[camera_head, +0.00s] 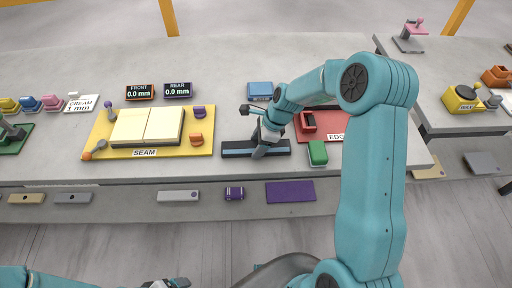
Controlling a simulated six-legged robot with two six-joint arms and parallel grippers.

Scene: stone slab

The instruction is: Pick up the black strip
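A long dark strip (234,149) with a thin bluish line along it lies on the slab, right of the yellow mat. My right gripper (261,152) points down over the middle of the strip and hides part of it. Its fingertips are at or just above the strip; I cannot tell if they touch it or how far they are apart. My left gripper (166,284) shows only in part at the bottom edge, far from the strip, and its opening is unclear.
A red mat (332,123) and green block (318,153) stand right, close to my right arm. A blue block (260,90) is behind. A lower ledge holds a purple sheet (290,191).

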